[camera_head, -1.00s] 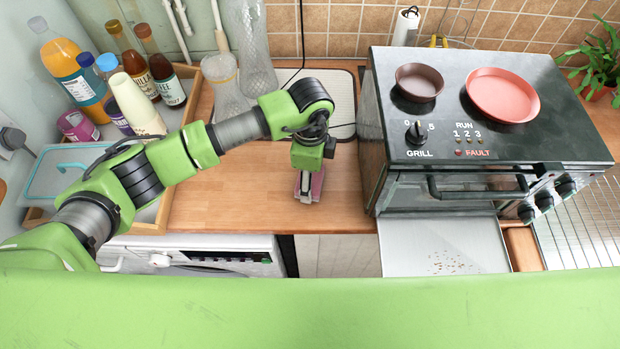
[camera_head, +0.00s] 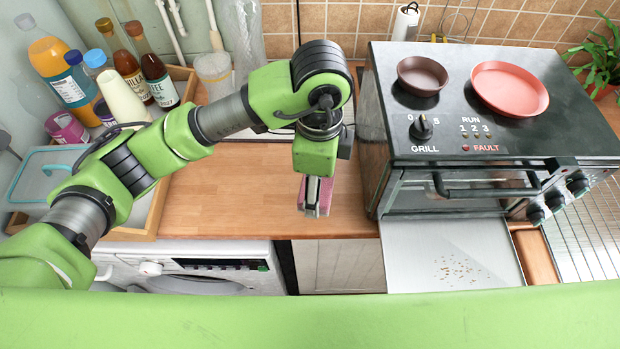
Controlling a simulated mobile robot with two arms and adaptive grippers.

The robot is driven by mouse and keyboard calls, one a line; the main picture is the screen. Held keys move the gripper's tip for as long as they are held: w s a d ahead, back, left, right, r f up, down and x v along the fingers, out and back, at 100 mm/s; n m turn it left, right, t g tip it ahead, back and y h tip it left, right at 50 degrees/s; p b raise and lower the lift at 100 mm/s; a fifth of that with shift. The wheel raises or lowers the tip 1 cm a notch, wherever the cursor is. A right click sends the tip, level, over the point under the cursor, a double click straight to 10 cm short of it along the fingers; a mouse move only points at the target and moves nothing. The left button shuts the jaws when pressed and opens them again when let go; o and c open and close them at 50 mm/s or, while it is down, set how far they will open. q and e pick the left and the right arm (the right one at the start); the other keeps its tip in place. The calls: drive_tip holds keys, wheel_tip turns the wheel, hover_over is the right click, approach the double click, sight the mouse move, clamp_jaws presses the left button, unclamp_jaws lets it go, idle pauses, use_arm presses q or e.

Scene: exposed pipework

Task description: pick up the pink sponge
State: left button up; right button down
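The pink sponge (camera_head: 325,198) is at my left gripper (camera_head: 313,196), over the wooden counter just left of the oven. The gripper points down and its fingers are shut on the sponge. Grey finger parts cover much of the sponge, so only pink edges show. The sponge appears raised off the counter, though the height of the gap is hard to judge. My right gripper is not in view.
The black oven (camera_head: 492,105) stands close on the right, with a brown bowl (camera_head: 422,76) and a red plate (camera_head: 510,88) on top. A crumb-strewn tray (camera_head: 440,255) juts out below. A wooden box (camera_head: 150,222) with bottles is at left. Counter (camera_head: 240,190) between is clear.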

sight(326, 209)
use_arm(q)
drive_tip(key=s, duration=0.1)
drive_tip(key=s+r, duration=0.1)
drive_tip(key=s+d+r, duration=0.1)
drive_tip(key=s, duration=0.1)
drive_tip(key=s+r+p, duration=0.1)
drive_tip(key=p, duration=0.3)
drive_tip(key=shift+s+d, duration=0.1)
drive_tip(key=shift+s, duration=0.1)
drive_tip(key=shift+s+d+p, duration=0.15)
drive_tip(key=shift+s+p, duration=0.25)
drive_tip(key=shift+p, duration=0.2)
drive_tip(key=shift+f, duration=0.1)
drive_tip(key=o, duration=0.3)
drive_tip(key=c, duration=0.4)
